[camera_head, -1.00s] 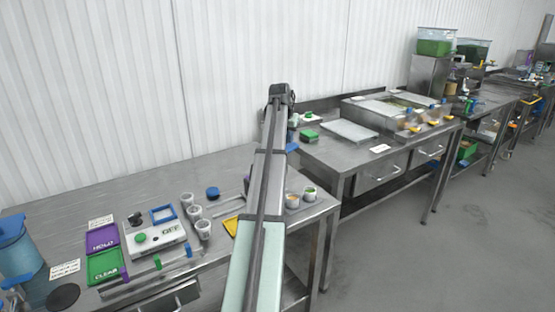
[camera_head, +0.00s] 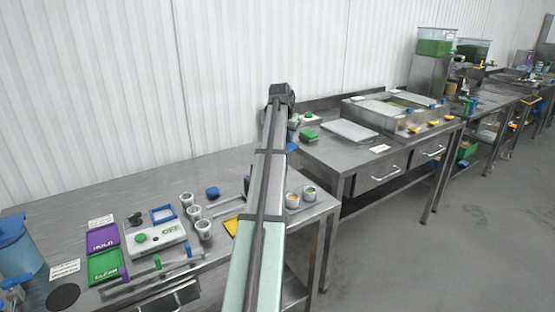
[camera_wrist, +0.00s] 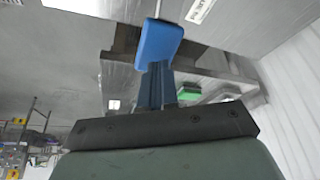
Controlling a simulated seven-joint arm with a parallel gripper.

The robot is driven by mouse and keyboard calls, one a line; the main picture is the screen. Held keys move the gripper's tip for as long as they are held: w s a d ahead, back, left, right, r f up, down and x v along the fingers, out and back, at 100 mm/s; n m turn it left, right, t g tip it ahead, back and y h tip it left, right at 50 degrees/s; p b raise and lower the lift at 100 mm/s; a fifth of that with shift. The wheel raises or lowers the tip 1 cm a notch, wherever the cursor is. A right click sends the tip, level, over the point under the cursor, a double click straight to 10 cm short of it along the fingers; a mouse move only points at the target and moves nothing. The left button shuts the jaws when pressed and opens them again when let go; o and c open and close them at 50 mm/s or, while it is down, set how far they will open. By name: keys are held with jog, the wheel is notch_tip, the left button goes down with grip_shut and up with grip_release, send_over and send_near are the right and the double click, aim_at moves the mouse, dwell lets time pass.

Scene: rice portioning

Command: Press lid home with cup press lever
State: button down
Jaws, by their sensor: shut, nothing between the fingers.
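A blue block-like handle (camera_wrist: 160,42) on a thin pale rod shows in the wrist view, probably the press lever's. My gripper (camera_wrist: 157,72) is shut and empty, with its fingertips at the near edge of the blue handle. I cannot tell whether they touch it. In the head view my arm reaches over the second bench and hides the gripper; a bit of blue (camera_head: 292,148) shows just right of the arm. A small white item with green on it (camera_head: 309,118) stands beyond. I cannot make out the lid or how it sits on a cup.
A green block (camera_head: 309,135) lies on the second bench, left of a flat grey tray (camera_head: 350,131). Bins with yellow parts stand farther right. The near bench (camera_head: 80,202) holds several white cups, a control box (camera_head: 155,238), and purple and green trays. A white wall runs behind.

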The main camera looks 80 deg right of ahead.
aim_at(289, 147)
jog(key=shift+s+d+f, duration=0.1)
jog(key=shift+s+f, duration=0.05)
jog(key=shift+f, duration=2.55)
dwell(2.1)
jog(key=shift+r, duration=2.65)
jog(key=shift+w, duration=0.25)
